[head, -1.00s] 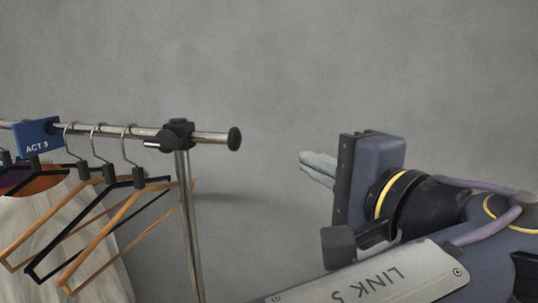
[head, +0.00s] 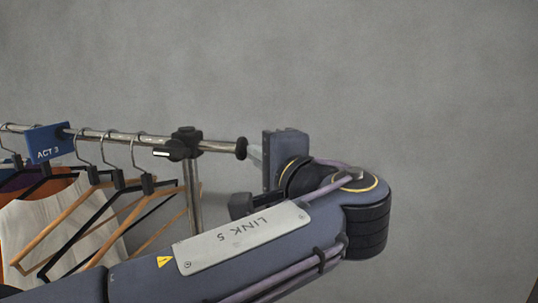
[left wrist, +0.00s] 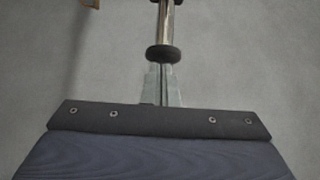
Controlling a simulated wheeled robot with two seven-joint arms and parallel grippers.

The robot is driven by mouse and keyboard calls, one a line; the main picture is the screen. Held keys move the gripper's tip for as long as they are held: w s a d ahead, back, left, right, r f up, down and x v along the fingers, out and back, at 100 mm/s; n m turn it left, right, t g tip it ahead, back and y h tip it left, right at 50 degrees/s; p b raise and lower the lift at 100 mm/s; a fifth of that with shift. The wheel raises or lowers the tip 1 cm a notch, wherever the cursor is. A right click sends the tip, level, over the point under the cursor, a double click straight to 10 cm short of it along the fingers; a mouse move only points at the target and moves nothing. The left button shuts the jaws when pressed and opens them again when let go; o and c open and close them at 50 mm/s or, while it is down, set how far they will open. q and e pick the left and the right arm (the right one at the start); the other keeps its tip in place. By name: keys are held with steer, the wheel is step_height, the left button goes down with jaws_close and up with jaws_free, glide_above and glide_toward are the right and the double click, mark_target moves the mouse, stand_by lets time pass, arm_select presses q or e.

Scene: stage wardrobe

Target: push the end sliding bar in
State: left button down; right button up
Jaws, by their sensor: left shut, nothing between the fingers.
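The end sliding bar (head: 219,146) is a shiny metal rod that sticks out to the right of the black clamp (head: 185,144) on the clothes rail. It ends in a round black cap (head: 242,148). My left gripper (head: 252,154) is shut and empty, with its fingertips at the outer face of the cap. In the left wrist view the shut pale fingers (left wrist: 162,72) point at the black cap (left wrist: 163,54), in line with the bar (left wrist: 164,20). They look to be touching it or nearly so; I cannot tell which. My right gripper is not in view.
Several wire-hooked hangers (head: 119,181), a blue "ACT 3" tag (head: 48,142) and light garments (head: 60,225) hang on the rail to the left. A metal upright (head: 194,200) stands below the clamp. The grey wall behind is bare, with free room to the right.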

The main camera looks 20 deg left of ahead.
mark_target(234, 153)
arm_select(q)
steer(key=a+b, duration=0.1)
steer(key=a, duration=0.3)
steer(key=shift+a, duration=0.35)
steer(key=shift+d, duration=0.1)
